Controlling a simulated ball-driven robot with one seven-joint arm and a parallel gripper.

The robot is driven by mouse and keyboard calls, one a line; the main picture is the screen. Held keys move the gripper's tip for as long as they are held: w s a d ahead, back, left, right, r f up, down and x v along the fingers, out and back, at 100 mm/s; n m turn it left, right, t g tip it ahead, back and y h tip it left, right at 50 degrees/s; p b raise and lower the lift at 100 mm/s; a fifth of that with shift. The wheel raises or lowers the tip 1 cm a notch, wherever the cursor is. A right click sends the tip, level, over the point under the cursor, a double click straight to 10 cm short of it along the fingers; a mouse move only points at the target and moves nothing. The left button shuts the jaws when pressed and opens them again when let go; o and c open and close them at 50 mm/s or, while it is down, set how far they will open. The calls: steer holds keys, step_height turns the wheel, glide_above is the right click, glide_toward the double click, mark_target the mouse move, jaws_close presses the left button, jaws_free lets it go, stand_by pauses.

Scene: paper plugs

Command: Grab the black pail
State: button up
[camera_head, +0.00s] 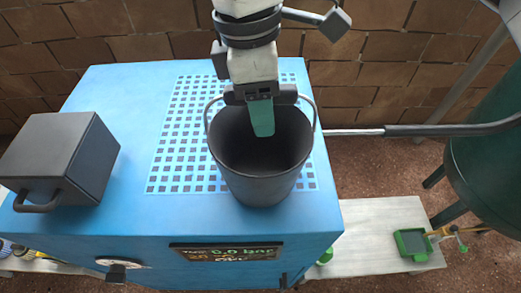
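The black pail (258,185) stands upright on the blue cabinet top, right of centre. Its thin grey bail rises on both sides of the rim, and its upper part is hidden behind my gripper. My gripper (263,127) hangs straight down over the pail, with one teal finger pad showing against the pail's dark inside. The other finger is hidden behind it, so the gap between them cannot be seen. I cannot tell whether the fingers touch the pail or the bail.
The blue cabinet (110,215) has a perforated panel (180,140) under the pail. A dark grey box (60,160) with a handle sits at left. A metal rod (420,130) reaches from the right towards the pail. A green tank (490,160) and low bench (360,240) stand right.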

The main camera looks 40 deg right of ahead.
jaws_close()
